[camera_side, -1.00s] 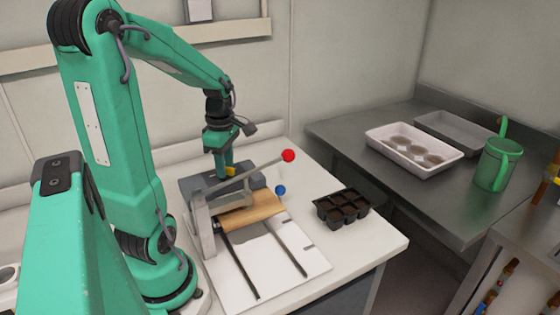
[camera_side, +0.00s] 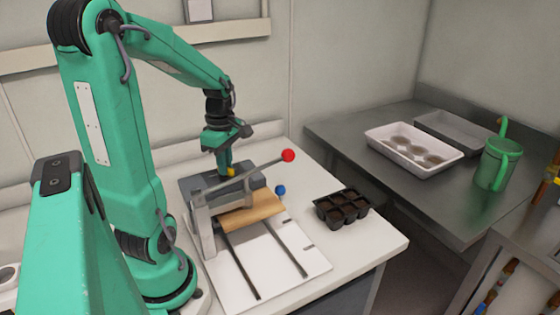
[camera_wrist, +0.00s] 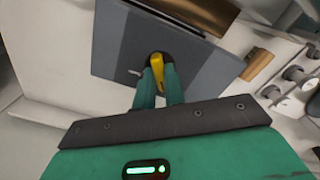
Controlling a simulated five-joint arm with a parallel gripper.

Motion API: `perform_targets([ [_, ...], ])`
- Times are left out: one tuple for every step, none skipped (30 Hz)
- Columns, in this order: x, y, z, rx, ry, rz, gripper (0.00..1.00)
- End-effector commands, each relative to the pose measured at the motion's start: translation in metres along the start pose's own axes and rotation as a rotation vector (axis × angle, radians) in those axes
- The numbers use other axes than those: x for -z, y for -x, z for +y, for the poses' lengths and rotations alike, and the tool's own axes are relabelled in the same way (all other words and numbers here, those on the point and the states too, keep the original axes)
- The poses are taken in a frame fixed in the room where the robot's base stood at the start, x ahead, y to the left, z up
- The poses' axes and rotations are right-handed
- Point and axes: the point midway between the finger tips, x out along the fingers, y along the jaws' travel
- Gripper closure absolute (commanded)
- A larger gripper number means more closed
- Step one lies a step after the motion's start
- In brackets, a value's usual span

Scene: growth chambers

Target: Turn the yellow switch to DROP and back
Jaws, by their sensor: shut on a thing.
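The yellow switch (camera_side: 231,172) sits on the top of a grey box (camera_side: 190,184) on the white bench. In the wrist view the switch (camera_wrist: 157,71) is a yellow lever with its long end pointing up the picture, slightly tilted. My gripper (camera_side: 225,171) points down over the box. In the wrist view my gripper (camera_wrist: 159,82) has its two green fingers closed on the switch from both sides. A small white mark shows on the box left of the switch. No DROP lettering can be read.
A lever with a red knob (camera_side: 288,155) slants up close in front of my gripper. A brown roll-like board (camera_side: 252,212), a blue knob (camera_side: 280,190) and a black cell tray (camera_side: 342,207) are nearby. A white tray (camera_side: 372,141) and green watering can (camera_side: 496,165) stand on the metal bench.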

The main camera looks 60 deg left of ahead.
Motion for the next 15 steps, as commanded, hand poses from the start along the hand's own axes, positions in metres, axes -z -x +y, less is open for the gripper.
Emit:
perform_targets([
  [0.0,0.0005,0.0,0.0,-0.034,0.0,1.0],
  [0.0,0.0005,0.0,0.0,-0.056,0.0,1.0],
  [0.0,0.0005,0.0,0.0,-0.088,0.0,1.0],
  [0.0,0.0005,0.0,0.0,-0.113,0.0,1.0],
  [0.0,0.0005,0.0,0.0,-0.138,0.0,1.0],
  [0.0,0.0005,0.0,0.0,-0.174,0.0,1.0],
  [0.0,0.0006,0.0,0.0,-0.201,0.0,1.0],
  [0.0,0.0006,0.0,0.0,-0.23,0.0,1.0],
  [0.0,0.0006,0.0,0.0,-0.267,0.0,1.0],
  [0.0,0.0006,0.0,0.0,-0.296,0.0,1.0],
  [0.0,0.0006,0.0,0.0,-0.324,0.0,1.0],
  [0.0,0.0006,0.0,0.0,-0.362,0.0,1.0],
  [0.0,0.0006,0.0,0.0,-0.391,0.0,1.0],
  [0.0001,0.0007,0.0,0.0,-0.419,0.0,1.0],
  [0.0001,0.0007,0.0,0.0,-0.457,0.0,1.0],
])
